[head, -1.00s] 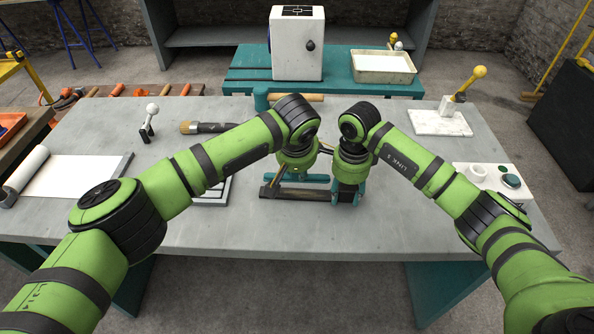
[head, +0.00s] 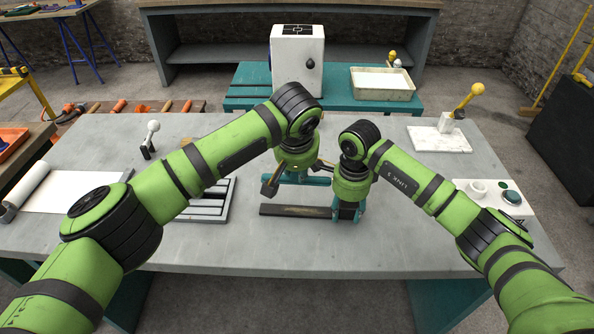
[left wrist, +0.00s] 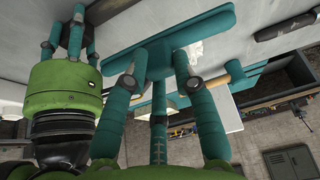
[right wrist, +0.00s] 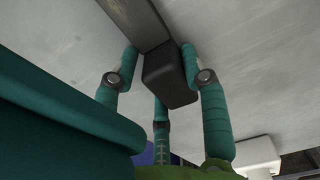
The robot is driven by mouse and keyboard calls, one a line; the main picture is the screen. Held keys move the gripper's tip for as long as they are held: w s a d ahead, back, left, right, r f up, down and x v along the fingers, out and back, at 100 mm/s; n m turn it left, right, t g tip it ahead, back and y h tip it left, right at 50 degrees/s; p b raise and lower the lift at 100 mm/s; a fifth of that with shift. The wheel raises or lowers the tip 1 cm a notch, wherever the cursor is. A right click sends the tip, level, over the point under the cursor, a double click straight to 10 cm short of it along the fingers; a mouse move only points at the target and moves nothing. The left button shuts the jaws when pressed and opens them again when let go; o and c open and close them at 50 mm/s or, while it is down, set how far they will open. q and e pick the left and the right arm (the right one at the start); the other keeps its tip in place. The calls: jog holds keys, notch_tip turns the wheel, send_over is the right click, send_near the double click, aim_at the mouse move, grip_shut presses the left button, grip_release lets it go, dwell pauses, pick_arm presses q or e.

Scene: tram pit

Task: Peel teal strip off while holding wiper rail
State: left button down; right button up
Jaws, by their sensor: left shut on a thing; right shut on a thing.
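The wiper rail (head: 295,211) is a long dark bar lying on the grey bench. My right gripper (head: 348,213) is shut on its right end. In the right wrist view the rail's dark end block (right wrist: 170,80) sits between the fingers. The teal strip (left wrist: 190,38) is a flat bar crossing the left wrist view. My left gripper (left wrist: 155,68) is shut on it near its middle. In the head view the strip shows behind the rail, with a gap between them, partly hidden by my left arm. Its height above the bench is hard to tell.
A slotted plate (head: 208,200) lies left of the rail. A white roll (head: 27,180) with a sheet is at far left, a white control box (head: 490,197) at right, and a lever on a pale base (head: 440,140) behind. The front of the bench is clear.

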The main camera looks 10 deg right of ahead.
dwell(0.3)
jog(key=o, duration=1.3)
jog(key=shift+a, duration=0.1)
jog(key=shift+r, duration=0.2)
notch_tip(320, 180, up, 12)
jog(key=shift+f, duration=0.25)
